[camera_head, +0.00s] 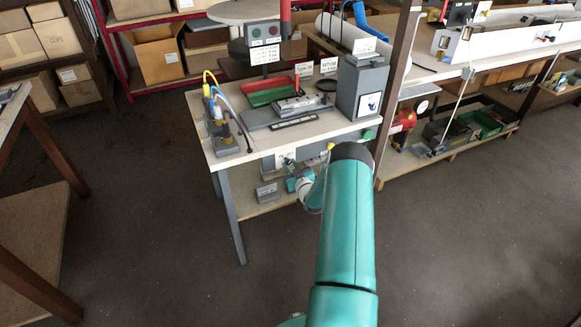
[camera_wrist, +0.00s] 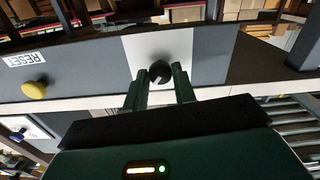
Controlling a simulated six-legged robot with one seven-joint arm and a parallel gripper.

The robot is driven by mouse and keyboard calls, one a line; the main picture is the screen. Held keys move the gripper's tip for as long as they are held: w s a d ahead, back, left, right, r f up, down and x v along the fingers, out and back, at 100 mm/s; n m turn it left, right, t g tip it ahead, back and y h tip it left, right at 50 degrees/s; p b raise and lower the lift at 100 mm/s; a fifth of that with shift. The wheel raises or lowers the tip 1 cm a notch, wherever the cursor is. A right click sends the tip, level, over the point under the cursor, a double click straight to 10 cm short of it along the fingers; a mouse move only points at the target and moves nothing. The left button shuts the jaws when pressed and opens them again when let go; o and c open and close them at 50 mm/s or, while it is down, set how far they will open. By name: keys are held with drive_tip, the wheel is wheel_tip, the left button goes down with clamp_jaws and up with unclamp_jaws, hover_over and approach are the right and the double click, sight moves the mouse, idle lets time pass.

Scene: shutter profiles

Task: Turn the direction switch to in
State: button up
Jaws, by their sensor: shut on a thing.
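The direction switch (camera_wrist: 160,70) is a dark round knob on a white plate (camera_wrist: 183,44) on the grey panel front, seen in the wrist view. My gripper (camera_wrist: 162,80) has its two fingers on either side of the knob and is shut on it. The fingers hide part of the knob's sides, and I cannot read its position or any in or out marking. In the head view my gripper (camera_head: 297,180) is at the front of the workbench, and my arm hides part of it; the knob is not clear there.
A yellow button (camera_wrist: 34,90) under a RESET label (camera_wrist: 23,59) is left of the knob in the wrist view. The workbench (camera_head: 222,159) carries a grey box (camera_head: 361,84), a red and green tray (camera_head: 270,91) and cables. The floor left of the bench is clear.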

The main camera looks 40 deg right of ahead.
drive_tip(key=n, duration=0.8)
drive_tip(key=shift+n, duration=0.4)
drive_tip(key=n, duration=0.4)
drive_tip(key=shift+d+n, duration=0.15)
drive_tip(key=shift+n, duration=1.65)
drive_tip(key=o, duration=1)
drive_tip(key=shift+s, duration=0.15)
drive_tip(key=v, duration=1.3)
drive_tip(key=shift+s+a+r, duration=0.1)
drive_tip(key=shift+s+a, duration=0.1)
drive_tip(key=shift+s, duration=0.1)
